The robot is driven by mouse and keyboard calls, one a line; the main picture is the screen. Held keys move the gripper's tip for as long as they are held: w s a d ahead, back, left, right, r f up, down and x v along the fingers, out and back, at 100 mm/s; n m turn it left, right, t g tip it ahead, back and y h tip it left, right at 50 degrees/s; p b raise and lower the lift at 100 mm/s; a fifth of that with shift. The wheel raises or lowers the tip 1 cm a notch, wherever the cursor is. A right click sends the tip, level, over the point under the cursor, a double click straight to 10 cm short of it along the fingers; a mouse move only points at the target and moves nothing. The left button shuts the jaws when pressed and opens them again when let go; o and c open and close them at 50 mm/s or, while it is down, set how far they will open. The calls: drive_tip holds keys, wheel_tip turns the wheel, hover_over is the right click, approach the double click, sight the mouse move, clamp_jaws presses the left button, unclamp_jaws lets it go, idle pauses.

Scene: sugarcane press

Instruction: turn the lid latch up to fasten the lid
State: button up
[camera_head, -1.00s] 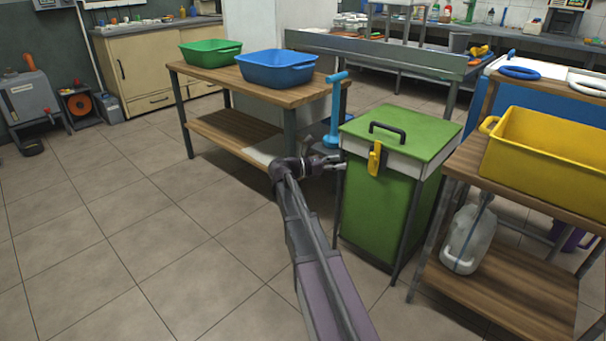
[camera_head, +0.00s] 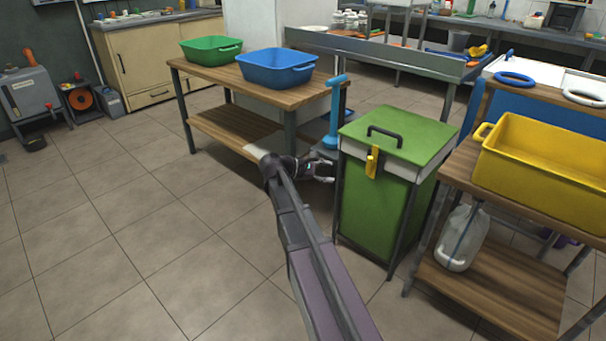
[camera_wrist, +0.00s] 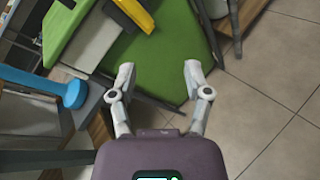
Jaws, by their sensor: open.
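The yellow lid latch (camera_head: 371,162) is on the front of the green box (camera_head: 375,208), at the upper edge of its front face. Its exact angle is hard to tell. The green lid (camera_head: 400,134) with a dark handle lies closed on the box. My gripper (camera_head: 328,171) is open and empty, left of the box and slightly below the latch, apart from both. In the wrist view, the open fingers (camera_wrist: 159,72) face the green box front (camera_wrist: 165,60). A yellow piece, apparently the latch (camera_wrist: 134,13), shows at the top, beyond the fingertips.
A blue T-shaped post (camera_head: 334,115) stands close behind my gripper. A wooden table (camera_head: 285,98) with green and blue tubs is at left. A shelf (camera_head: 457,178) with a yellow tub (camera_head: 545,170) stands close right of the box. The floor at left is clear.

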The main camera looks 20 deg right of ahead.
drive_tip(key=s+a+r+m+t+y+p, duration=0.1)
drive_tip(key=s+a+r+m+y+p, duration=0.1)
drive_tip(key=a+m+p, duration=0.4)
drive_tip(key=s+a+r+m+y+p, duration=0.3)
drive_tip(key=s+a+m+y+p, duration=0.2)
drive_tip(key=m+p, duration=0.3)
drive_tip(key=shift+a+t+y, duration=0.3)
drive_tip(key=shift+a+t, duration=0.1)
drive_tip(key=shift+a, duration=0.1)
drive_tip(key=shift+r, duration=0.1)
idle(0.7)
drive_tip(key=s+a+f+n+y+p, duration=0.1)
drive_tip(key=s+a+n+y, duration=0.15)
drive_tip(key=s+a, duration=0.35)
drive_tip(key=s+a+f+n+y+p, duration=0.1)
drive_tip(key=s+a+n+y, duration=0.2)
drive_tip(key=a, duration=0.6)
wheel_tip(320, 180, up, 28)
drive_tip(key=m+y+p, duration=0.1)
drive_tip(key=p, duration=2.6)
drive_tip(key=shift+d, duration=0.25)
drive_tip(key=shift+m, duration=0.25)
